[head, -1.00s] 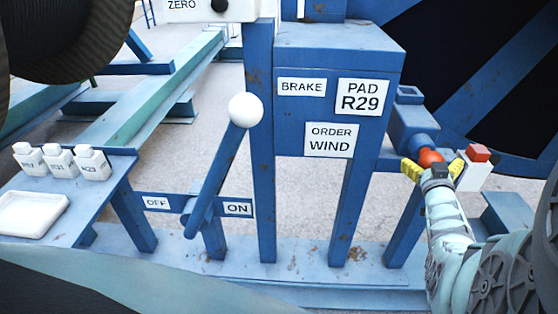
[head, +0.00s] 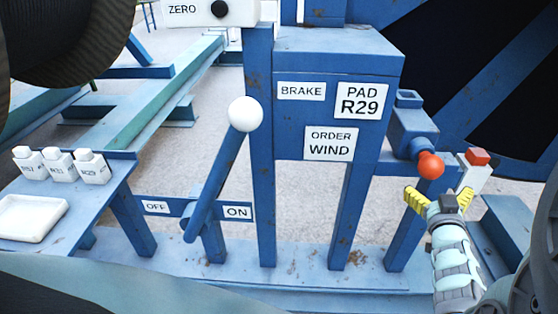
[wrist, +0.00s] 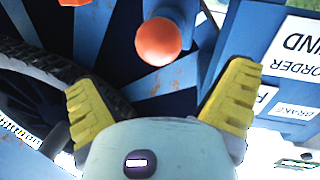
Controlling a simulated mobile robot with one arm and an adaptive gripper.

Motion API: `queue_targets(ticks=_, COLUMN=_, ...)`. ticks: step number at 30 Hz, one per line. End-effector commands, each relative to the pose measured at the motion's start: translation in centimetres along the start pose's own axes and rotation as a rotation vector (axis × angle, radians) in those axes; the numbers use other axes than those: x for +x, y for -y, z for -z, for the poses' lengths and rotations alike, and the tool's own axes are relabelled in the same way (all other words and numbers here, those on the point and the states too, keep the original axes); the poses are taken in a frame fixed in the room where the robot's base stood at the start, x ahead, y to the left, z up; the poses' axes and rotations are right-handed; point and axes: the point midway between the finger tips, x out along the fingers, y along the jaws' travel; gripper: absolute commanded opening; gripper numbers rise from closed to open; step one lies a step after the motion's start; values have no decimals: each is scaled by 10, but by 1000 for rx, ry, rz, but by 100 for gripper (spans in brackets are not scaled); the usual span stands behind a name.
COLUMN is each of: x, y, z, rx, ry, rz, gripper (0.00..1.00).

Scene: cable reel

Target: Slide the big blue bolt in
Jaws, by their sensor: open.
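The big blue bolt (head: 418,148) sits in a blue housing (head: 412,128) on the right side of the frame and ends in an orange ball knob (head: 430,165). My gripper (head: 443,194) is open and empty, just below the knob in the head view and apart from it. In the wrist view, the knob (wrist: 158,41) is beyond the gap between my yellow fingers (wrist: 165,82). The bolt's far end is hidden inside the housing.
A red-topped white block (head: 476,165) stands close to the right of my gripper. A lever with a white ball (head: 245,114) rises between OFF and ON labels. White bottles (head: 60,165) and a tray (head: 32,217) sit at the left. A large dark reel is behind, right.

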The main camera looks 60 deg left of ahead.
Motion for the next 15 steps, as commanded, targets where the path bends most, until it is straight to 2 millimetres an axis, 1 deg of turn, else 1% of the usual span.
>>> queue_targets(ticks=1, x=-7, y=1, z=-1, rx=0, ry=3, rz=1, gripper=100)
queue_targets(ticks=3, x=-14, y=0, z=-2, rx=1, ry=5, rz=0, gripper=100)
queue_targets(ticks=6, x=-20, y=0, z=-1, rx=0, ry=3, rz=-1, gripper=100)
queue_targets(ticks=15, x=-25, y=-1, z=0, rx=1, ry=2, rz=-2, gripper=100)
